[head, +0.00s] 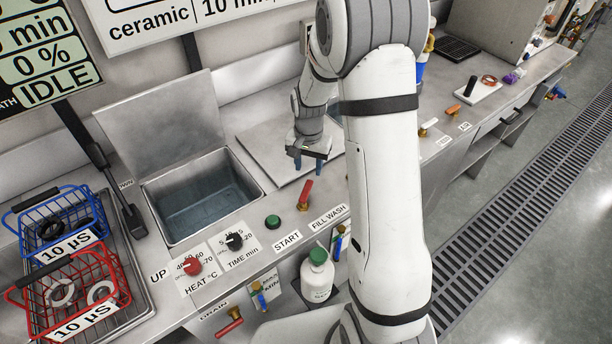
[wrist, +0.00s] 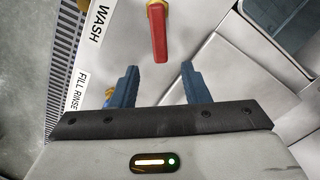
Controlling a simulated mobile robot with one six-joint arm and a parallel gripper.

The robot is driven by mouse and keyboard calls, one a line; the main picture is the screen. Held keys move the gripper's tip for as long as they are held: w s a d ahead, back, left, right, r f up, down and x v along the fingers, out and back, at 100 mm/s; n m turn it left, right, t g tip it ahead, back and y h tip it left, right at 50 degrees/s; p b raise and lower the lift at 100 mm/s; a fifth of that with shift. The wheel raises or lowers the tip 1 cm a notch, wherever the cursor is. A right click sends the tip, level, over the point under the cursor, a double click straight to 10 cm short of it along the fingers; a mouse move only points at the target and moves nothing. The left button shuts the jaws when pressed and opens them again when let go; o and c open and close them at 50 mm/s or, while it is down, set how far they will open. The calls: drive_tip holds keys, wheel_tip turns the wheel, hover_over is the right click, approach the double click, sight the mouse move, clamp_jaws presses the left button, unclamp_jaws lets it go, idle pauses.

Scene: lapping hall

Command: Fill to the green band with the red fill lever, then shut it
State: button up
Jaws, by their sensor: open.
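The red fill lever (head: 305,193) stands on the steel counter above the FILL WASH label. It also shows in the wrist view (wrist: 158,32), ahead of the fingers. My gripper (head: 308,165) is open and empty, with its blue fingers pointing down a little behind the lever. In the wrist view the fingers (wrist: 158,80) are apart, with the lever beyond their tips and not between them. The wash tank (head: 243,172) is left of the lever, its lid raised, with bluish liquid inside. I cannot make out a green band.
A green START button (head: 272,221), a red HEAT knob (head: 193,265) and a black TIME knob (head: 234,241) sit on the front panel. A red DRAIN lever (head: 230,323) is lower. A blue basket (head: 48,225) and a red basket (head: 72,290) stand at left.

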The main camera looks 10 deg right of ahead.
sight(308, 185)
wheel_tip(308, 185, down, 7)
drive_tip(key=shift+r+p, duration=0.1)
drive_tip(key=shift+p, duration=0.35)
drive_tip(key=shift+s, duration=0.1)
drive_tip(key=shift+c, duration=0.3)
